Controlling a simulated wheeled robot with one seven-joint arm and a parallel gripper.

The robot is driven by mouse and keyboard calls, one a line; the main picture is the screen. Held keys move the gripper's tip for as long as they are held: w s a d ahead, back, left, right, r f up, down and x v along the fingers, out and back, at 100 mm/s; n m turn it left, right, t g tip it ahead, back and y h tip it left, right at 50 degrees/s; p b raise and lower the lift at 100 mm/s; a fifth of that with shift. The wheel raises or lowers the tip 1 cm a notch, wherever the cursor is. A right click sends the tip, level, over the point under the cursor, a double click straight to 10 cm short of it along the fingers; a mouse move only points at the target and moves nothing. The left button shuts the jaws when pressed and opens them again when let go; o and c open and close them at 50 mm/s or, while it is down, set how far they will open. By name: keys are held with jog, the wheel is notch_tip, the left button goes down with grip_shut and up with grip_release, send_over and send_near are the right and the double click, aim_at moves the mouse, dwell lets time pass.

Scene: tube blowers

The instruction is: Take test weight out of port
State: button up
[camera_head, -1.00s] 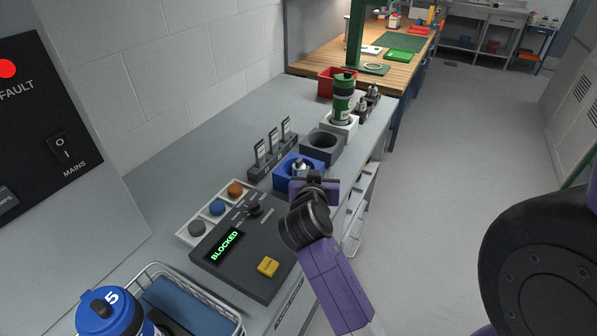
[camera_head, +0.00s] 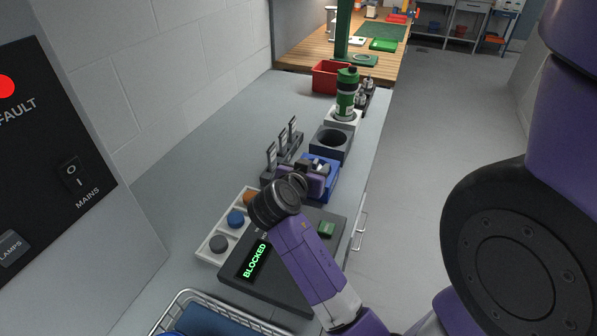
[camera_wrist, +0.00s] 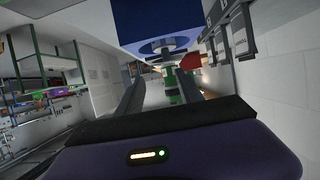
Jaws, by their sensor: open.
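The blue port block (camera_head: 333,188) sits on the counter, partly covered by my gripper (camera_head: 312,172) in the head view. In the wrist view its blue underside-up shape (camera_wrist: 140,14) fills the top, with a round ring and the silver test weight (camera_wrist: 168,42) standing in it. My gripper (camera_wrist: 160,78) is open, its two dark fingers pointing toward the weight with nothing held between them. The weight's knob shows just beyond the fingertips; I cannot tell the exact gap. In the head view the weight is hidden by my gripper.
A grey console (camera_head: 290,285) reads BLOCKED. Close by are upright cards (camera_head: 282,146) on the left, an empty dark-holed port (camera_head: 331,140) behind, and a green bottle (camera_head: 346,97) in a white base. A wire basket (camera_head: 190,300) stands in front. Open floor lies right.

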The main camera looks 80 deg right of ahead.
aim_at(314, 164)
jog(key=shift+w+d+f, duration=0.15)
jog(key=shift+w+d, duration=0.2)
jog(key=shift+d, duration=0.05)
jog(key=shift+x, duration=0.9)
jog(key=shift+w+d+f+p, duration=0.1)
jog(key=shift+d+f+p, duration=0.35)
jog(key=shift+d+f, duration=0.5)
jog(key=shift+w+d+f+p, duration=0.1)
jog(key=shift+d+f+p, duration=0.45)
jog(key=shift+d, duration=0.65)
jog(key=shift+f, duration=0.1)
grip_shut()
